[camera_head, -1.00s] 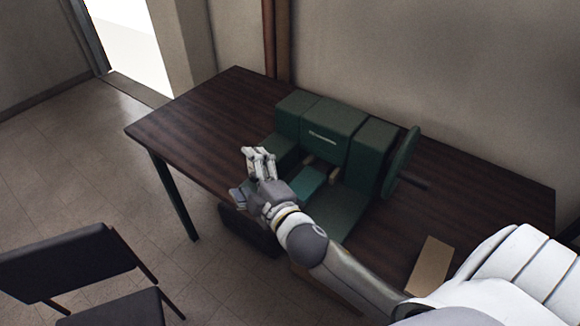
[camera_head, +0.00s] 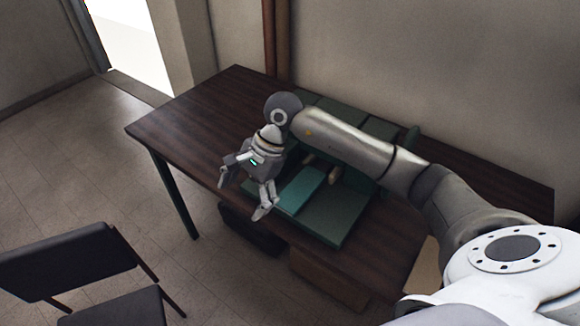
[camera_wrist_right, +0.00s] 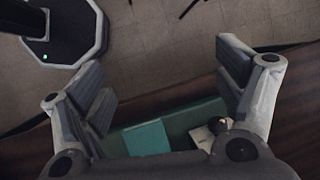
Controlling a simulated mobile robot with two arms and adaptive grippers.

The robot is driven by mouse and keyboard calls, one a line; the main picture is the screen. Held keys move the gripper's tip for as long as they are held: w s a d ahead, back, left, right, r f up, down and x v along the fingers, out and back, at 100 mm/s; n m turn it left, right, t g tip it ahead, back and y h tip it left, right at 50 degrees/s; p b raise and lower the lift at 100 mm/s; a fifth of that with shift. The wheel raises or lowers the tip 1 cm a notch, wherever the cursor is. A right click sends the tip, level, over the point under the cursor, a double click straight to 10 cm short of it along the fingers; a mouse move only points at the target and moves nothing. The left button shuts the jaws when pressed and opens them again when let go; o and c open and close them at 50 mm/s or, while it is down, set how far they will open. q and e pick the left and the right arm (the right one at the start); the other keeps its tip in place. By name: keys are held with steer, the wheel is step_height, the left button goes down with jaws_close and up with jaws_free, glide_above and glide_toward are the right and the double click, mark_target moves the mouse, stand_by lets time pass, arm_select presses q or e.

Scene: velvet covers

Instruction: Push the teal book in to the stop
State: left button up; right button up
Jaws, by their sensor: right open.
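The teal book (camera_head: 306,186) lies flat among dark green blocks on a green base (camera_head: 335,222); its near end shows and its far end is hidden behind my right arm. My right gripper (camera_head: 243,198) is open and empty, fingers pointing down, at the table's front edge, left of the teal book and apart from it. In the right wrist view the teal book (camera_wrist_right: 148,138) shows low between the two spread fingers. A pale piece (camera_wrist_right: 205,135) stands beside it there. My left gripper is not in view.
Dark green blocks (camera_head: 382,127) stand along the wall side of the table (camera_head: 190,120), partly covered by my arm. The table's left part is clear. A dark box (camera_head: 250,232) and a brown box (camera_head: 325,280) are below the front edge. A chair (camera_head: 75,265) stands front left.

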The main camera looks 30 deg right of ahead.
mark_target(290, 199)
steer(key=d+r+h, duration=0.1)
steer(key=d+h, duration=0.4)
steer(key=d, duration=0.7)
steer(key=shift+w+d+r+n+g, duration=0.2)
steer(key=shift+w+r+n+g, duration=0.1)
steer(key=shift+g, duration=0.1)
steer(key=shift+f, duration=0.15)
step_height(290, 199, down, 10)
steer(key=p, duration=0.3)
steer(key=shift+a+r, duration=0.1)
steer(key=shift+r, duration=0.15)
steer(key=shift+f, duration=0.55)
